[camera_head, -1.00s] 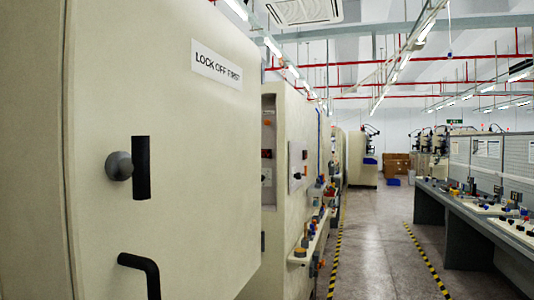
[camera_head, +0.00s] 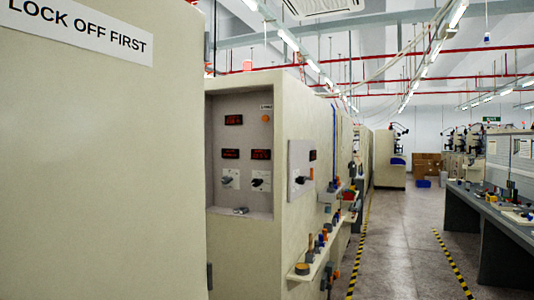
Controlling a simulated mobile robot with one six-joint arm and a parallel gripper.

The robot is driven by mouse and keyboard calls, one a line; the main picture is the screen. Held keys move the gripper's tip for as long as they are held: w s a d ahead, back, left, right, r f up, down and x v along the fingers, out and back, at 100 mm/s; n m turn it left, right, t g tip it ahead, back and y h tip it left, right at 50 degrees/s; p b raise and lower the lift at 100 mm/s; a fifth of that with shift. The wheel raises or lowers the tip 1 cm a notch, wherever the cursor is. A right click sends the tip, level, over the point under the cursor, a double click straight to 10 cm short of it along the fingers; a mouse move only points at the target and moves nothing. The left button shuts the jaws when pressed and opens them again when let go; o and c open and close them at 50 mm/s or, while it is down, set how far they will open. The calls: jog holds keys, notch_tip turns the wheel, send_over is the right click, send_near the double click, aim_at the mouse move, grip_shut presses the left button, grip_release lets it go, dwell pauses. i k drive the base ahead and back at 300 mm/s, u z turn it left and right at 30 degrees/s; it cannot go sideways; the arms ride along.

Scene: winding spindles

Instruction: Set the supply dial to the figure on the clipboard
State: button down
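A recessed control panel (camera_head: 240,200) shows left of centre in a cream cabinet, with several red-lit displays (camera_head: 232,120) whose figures are too small to read. Another dark knob (camera_head: 299,180) sits on a plate on the cabinet's side. I cannot tell which is the supply dial. I cannot make out a clipboard. My gripper is not in view.
A large cream panel (camera_head: 100,190) labelled "LOCK OFF FIRST" fills the near left. A shelf with small parts (camera_head: 308,268) juts from the cabinet's side. A workbench (camera_head: 490,208) runs along the right. The aisle floor (camera_head: 403,240) between the striped lines is clear.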

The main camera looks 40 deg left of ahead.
aim_at(256, 182)
jog(key=u, duration=0.15)
jog(key=i, duration=1)
jog(key=u, duration=1.9)
jog(key=k, duration=0.9)
jog(key=u, duration=0.15)
